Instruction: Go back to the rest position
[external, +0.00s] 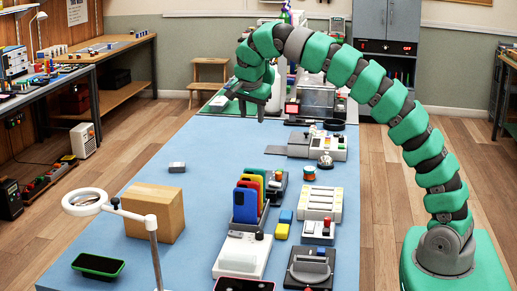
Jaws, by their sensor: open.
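My gripper (246,98) hangs from the end of my green, segmented arm, above the far part of the blue table (190,220). Its fingers are open, and no object shows between them. It is in the air, apart from the things on the table. The arm arches from its base at the right up and over to the left. Several phones in red, yellow, green and blue stand upright in a rack (242,222) near the middle. A dark phone with a green edge (98,264) lies flat at the front left.
A cardboard box (155,213) and a ring magnifier on a stand (152,222) are at the left. Several grey-white devices, including a tray unit (321,203), fill the right side. A small grey block (177,167) lies alone. The table's far left is mostly clear.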

